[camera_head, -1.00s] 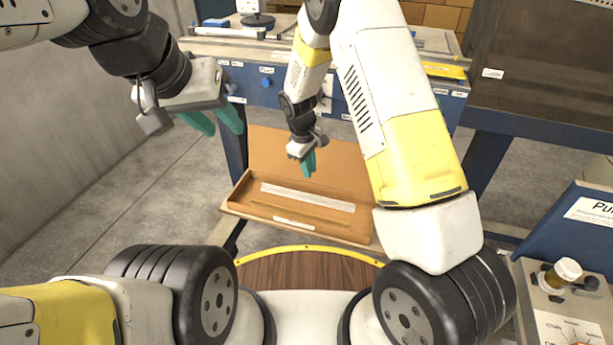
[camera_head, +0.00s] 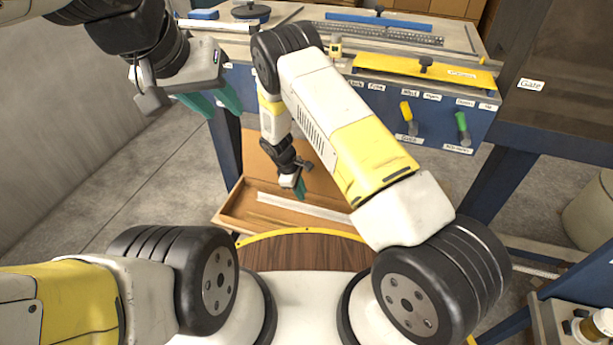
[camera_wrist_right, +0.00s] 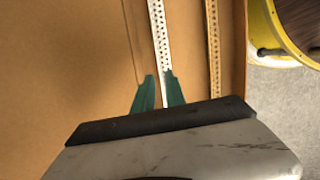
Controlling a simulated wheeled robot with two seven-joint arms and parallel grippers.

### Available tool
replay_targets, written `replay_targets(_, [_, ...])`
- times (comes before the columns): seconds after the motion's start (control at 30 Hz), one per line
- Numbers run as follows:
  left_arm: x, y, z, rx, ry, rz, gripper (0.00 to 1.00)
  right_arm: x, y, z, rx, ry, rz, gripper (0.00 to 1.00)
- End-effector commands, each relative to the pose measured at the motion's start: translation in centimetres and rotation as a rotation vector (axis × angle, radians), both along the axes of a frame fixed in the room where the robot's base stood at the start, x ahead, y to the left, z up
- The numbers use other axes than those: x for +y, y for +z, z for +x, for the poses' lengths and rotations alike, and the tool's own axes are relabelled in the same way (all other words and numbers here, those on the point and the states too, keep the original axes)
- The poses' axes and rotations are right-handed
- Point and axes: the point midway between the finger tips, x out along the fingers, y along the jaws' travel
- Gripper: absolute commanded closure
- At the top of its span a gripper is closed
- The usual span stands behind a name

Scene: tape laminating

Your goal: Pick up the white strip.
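The white strip (camera_head: 318,209) lies lengthwise in a shallow open cardboard box (camera_head: 232,217). In the right wrist view the white strip (camera_wrist_right: 157,28) is perforated and runs in from the top edge to between my fingers. My right gripper (camera_head: 300,190) is down at the box. In the wrist view its green fingertips (camera_wrist_right: 160,76) are slightly apart, one on each side of the strip, with the strip visible in the gap. I cannot tell whether they touch it. My left gripper (camera_head: 212,101) hangs at the upper left, open and empty.
A thin brown strip (camera_wrist_right: 213,45) lies beside the white one in the box. Behind stands a blue workbench (camera_head: 340,95) with a yellow bar (camera_head: 425,70) and labelled knobs. A round wooden top with a yellow rim (camera_head: 300,250) is in front of the box.

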Motion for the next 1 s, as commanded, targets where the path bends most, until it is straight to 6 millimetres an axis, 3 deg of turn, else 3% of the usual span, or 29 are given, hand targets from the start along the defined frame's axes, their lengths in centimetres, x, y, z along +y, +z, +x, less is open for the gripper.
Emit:
replay_targets(0.57, [0.0,0.0,0.0,0.000,0.000,0.000,0.64,-1.5,-7.0,0.9,0.000,0.000,-0.001,0.84])
replay_targets(0.87, [0.0,0.0,0.0,0.000,0.000,0.000,0.64,-1.6,-7.4,1.0,-0.001,0.000,0.001,0.84])
replay_targets(0.93, [0.0,0.0,0.0,0.000,0.000,0.000,0.64,-1.6,-7.4,1.0,-0.001,0.000,0.000,0.98])
replay_targets(1.0, [0.0,0.0,0.0,0.000,0.000,0.000,0.64,-1.6,-7.4,1.0,-0.001,0.000,0.000,1.00])
